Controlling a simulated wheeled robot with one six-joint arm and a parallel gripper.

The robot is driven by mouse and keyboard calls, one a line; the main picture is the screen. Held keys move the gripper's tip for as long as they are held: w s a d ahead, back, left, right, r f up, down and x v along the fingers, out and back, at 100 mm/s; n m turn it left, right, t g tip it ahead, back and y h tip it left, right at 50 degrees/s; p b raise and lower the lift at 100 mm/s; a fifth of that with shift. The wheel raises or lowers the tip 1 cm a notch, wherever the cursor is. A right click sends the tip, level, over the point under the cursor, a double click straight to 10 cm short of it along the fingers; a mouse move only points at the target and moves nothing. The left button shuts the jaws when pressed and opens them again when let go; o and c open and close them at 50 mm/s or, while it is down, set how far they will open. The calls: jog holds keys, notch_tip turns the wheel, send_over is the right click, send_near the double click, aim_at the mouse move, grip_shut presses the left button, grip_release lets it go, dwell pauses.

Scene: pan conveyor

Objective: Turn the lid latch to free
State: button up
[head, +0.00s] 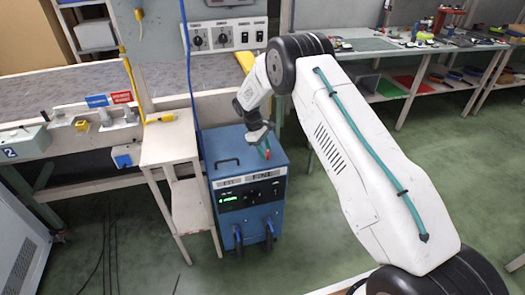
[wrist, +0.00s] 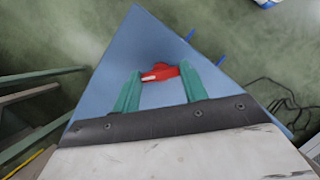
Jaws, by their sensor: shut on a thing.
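A blue box-shaped unit (head: 225,180) stands on the floor, with a handle, dials and a green display on its front. Its flat blue top fills the middle of the wrist view (wrist: 150,40). A red latch (wrist: 165,71) with a pale tip sits on this top. My gripper (head: 262,150) is down at the top right of the unit. In the wrist view its two green fingers (wrist: 160,80) stand on either side of the latch, shut on it. The latch's lower part is hidden; contact at each finger is hard to make out.
A small pale wooden stand (head: 170,150) stands close against the unit's left side. A grey-topped bench (head: 60,95) runs behind it, with a switch panel (head: 225,37) above. Dark cables (wrist: 290,100) lie on the green floor. Floor in front is clear.

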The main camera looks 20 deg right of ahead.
jog(key=m, duration=0.2)
jog(key=m+y, duration=0.1)
jog(key=m+g, duration=0.1)
jog(key=m, duration=0.1)
jog(key=shift+d+m+y, duration=0.3)
jog(key=shift+d+y, duration=0.05)
jog(key=shift+y, duration=0.05)
jog(key=shift+m+g+y, duration=0.3)
jog(key=shift+m+y, duration=0.5)
jog(key=shift+m, duration=1.3)
jog(key=o, duration=1)
jog(key=shift+w, duration=0.1)
jog(key=v, duration=0.7)
jog(key=shift+r, duration=0.4)
jog(key=shift+w, duration=0.15)
